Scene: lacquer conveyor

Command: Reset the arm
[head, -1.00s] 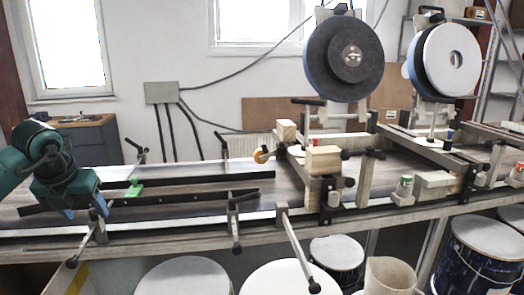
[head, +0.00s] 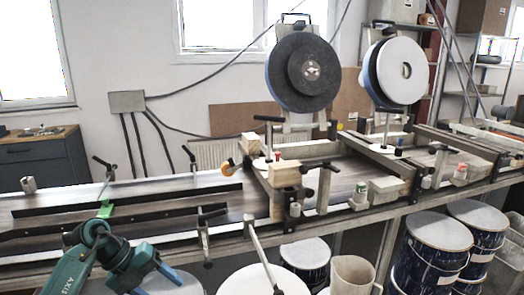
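My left arm comes in at the bottom left of the head view. Its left gripper (head: 155,281) has two blue fingers spread apart with nothing seen between them. It is low, in front of the near side of the conveyor (head: 165,186), and apart from the green piece (head: 105,210) on the conveyor's rail. My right arm and gripper are not in view.
Lever-handled clamps (head: 204,235) stick out along the conveyor's near edge. Two large discs, one dark (head: 302,70) and one white (head: 401,70), stand over it. Drums (head: 431,235) and a beige bucket (head: 352,272) stand below. A small grey piece (head: 28,184) sits at far left.

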